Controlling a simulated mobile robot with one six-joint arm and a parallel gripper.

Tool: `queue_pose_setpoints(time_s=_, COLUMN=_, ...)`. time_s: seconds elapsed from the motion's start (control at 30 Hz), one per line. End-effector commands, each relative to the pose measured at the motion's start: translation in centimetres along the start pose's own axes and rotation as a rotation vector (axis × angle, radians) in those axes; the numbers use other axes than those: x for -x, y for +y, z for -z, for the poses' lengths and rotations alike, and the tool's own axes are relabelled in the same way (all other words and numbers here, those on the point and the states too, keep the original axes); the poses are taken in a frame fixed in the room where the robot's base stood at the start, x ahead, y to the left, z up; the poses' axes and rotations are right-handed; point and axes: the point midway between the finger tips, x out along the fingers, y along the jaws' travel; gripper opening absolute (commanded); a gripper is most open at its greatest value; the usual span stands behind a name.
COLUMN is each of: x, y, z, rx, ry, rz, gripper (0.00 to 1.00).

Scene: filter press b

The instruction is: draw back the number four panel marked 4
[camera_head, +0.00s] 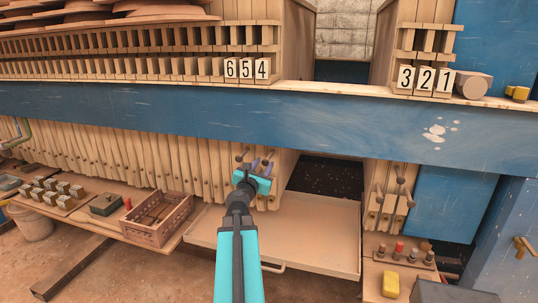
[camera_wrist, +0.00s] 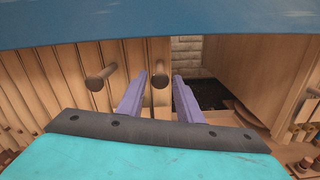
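The panel marked 4 (camera_head: 262,69) is the rightmost of the left pack of wooden panels, next to the gap. Panels 5 (camera_head: 247,68) and 6 (camera_head: 232,68) stand to its left. My gripper (camera_head: 262,164) is below the blue beam at the right end of this pack, and its two purple fingers point at the panel faces. In the wrist view my gripper (camera_wrist: 160,88) is open, with a round wooden peg (camera_wrist: 159,77) showing between the fingertips. I cannot tell how deep the peg sits between them. Another peg (camera_wrist: 98,79) sticks out to the left.
The blue beam (camera_head: 180,112) runs across above my gripper. The dark gap (camera_head: 326,178) opens to the right, before panels 3, 2 and 1 (camera_head: 423,80). A tan tray (camera_head: 310,236) lies below. A wooden crate (camera_head: 158,220) stands on the left bench.

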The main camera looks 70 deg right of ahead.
Motion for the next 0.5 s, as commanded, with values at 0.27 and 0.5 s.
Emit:
queue_pose_setpoints(time_s=0.27, x=-2.9, y=0.0, z=0.0, rx=0.001, ry=0.0, rz=0.002, gripper=0.33)
queue_pose_setpoints(time_s=0.5, x=-5.0, y=0.0, z=0.0, rx=0.0, ry=0.0, rz=0.001, gripper=0.33)
